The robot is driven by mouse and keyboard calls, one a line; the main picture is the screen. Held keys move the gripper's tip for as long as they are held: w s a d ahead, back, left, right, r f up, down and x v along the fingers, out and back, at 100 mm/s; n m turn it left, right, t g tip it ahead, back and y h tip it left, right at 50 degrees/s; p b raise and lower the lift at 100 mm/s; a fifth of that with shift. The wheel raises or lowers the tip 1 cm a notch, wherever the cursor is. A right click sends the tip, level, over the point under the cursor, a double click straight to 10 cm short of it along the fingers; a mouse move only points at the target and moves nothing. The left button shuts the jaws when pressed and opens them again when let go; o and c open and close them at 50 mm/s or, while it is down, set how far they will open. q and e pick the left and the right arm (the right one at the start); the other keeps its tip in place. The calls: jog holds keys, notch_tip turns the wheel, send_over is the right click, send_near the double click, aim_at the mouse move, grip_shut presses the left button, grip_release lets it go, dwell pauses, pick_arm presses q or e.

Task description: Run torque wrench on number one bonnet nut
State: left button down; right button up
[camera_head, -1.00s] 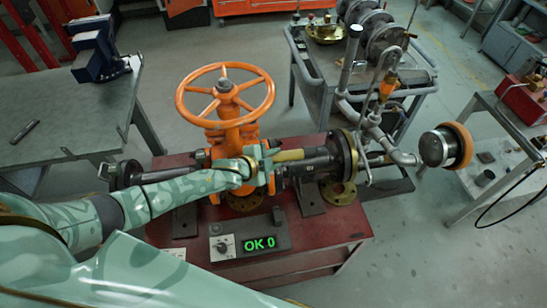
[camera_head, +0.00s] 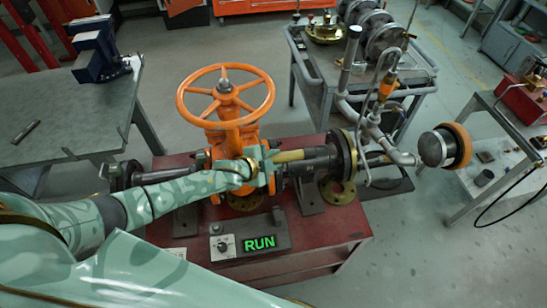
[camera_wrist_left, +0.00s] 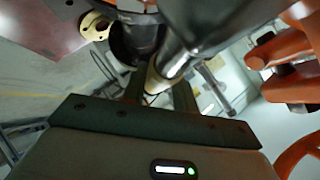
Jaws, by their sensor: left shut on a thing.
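The gate valve (camera_head: 228,136) has an orange body and a round orange handwheel (camera_head: 225,95), and stands on a red bench (camera_head: 300,237). My left gripper (camera_head: 268,166) is shut at the valve's right side, in front of its bonnet area. It grips a tool with a tan handle-like part (camera_head: 290,155), which seems to be the torque wrench; the tan part also shows in the left wrist view (camera_wrist_left: 160,72). The tool's working end and the number one bonnet nut are hidden by my gripper and the valve. A control box (camera_head: 250,242) on the bench shows green "RUN". My right gripper is out of view.
A grey cart (camera_head: 318,90) with pipework stands behind. A grey table with a blue vise (camera_head: 95,50) is at left. Open floor lies between.

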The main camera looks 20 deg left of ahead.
pick_arm(q)
jog(key=shift+w+r+p, duration=0.15)
jog(key=shift+r+p, duration=0.1)
jog(key=shift+p, duration=0.05)
dwell(0.7)
jog(key=shift+r+p, duration=2.2)
jog(key=shift+p, duration=0.05)
